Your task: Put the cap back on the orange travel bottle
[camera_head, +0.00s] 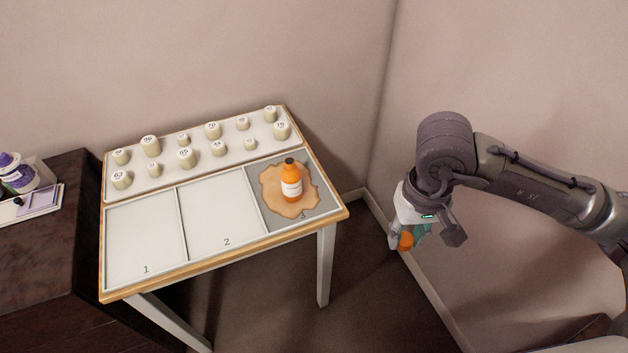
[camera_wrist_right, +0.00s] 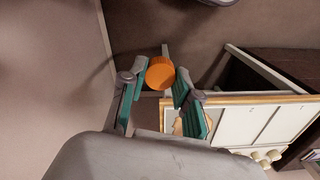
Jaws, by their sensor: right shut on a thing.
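The orange travel bottle (camera_head: 292,173) stands upright with a white label and a small dark top. It is on a tan irregular patch (camera_head: 275,203) in section 3 of the table (camera_head: 222,222). My right gripper (camera_head: 408,240) is off the table's right side, away from the bottle. It is shut on a round orange cap (camera_head: 405,241). In the right wrist view the cap (camera_wrist_right: 160,73) sits between the teal finger pads of the gripper (camera_wrist_right: 161,88). My left gripper is not in view.
A raised white rack (camera_head: 202,157) with several numbered cream pegs runs along the table's back. Sections 1 and 2 are empty. A dark cabinet (camera_head: 45,235) with a tray of purple items (camera_head: 28,182) stands at left. Walls close in behind and at right.

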